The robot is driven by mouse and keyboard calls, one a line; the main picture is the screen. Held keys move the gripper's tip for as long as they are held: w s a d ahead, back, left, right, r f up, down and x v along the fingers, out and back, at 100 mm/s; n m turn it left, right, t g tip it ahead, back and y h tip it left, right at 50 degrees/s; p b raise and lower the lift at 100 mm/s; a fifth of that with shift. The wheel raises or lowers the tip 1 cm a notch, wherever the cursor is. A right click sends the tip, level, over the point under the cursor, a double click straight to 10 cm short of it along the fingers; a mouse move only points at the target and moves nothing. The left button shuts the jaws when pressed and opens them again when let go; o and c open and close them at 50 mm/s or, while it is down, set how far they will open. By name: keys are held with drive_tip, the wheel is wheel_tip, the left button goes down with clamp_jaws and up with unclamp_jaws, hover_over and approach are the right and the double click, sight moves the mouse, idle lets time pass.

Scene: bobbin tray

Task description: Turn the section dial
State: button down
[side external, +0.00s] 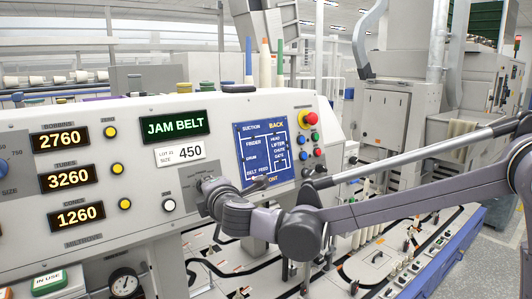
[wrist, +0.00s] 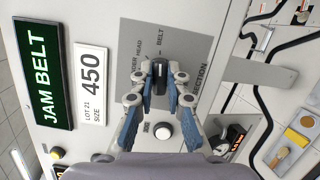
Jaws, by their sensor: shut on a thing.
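The section dial is a small dark knob (wrist: 160,74) on a grey label plate in the wrist view. Words around it include BELT, HEAD and SECTION, partly covered by my fingers. My gripper (wrist: 160,80) has its two blue-padded fingertips closed on the knob's left and right sides. The knob looks upright in this view; its pointer mark is too small to read. In the side external view my gripper (side external: 206,186) is against the sloped panel, and it hides the dial. The green display (side external: 174,126) reads JAM BELT.
A white round button (wrist: 163,131) lies between my fingers, below the knob in the wrist view. A blue diagram board (side external: 264,151), red knob (side external: 311,118) and several small buttons sit right of my gripper. Counters (side external: 66,178) are at left. A tray of parts lies below the panel.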

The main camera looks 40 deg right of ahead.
idle(0.4)
drive_tip(key=c, duration=1.3)
unclamp_jaws()
drive_tip(key=shift+c, duration=0.2)
drive_tip(key=v, duration=1.2)
drive_tip(key=shift+r, duration=0.1)
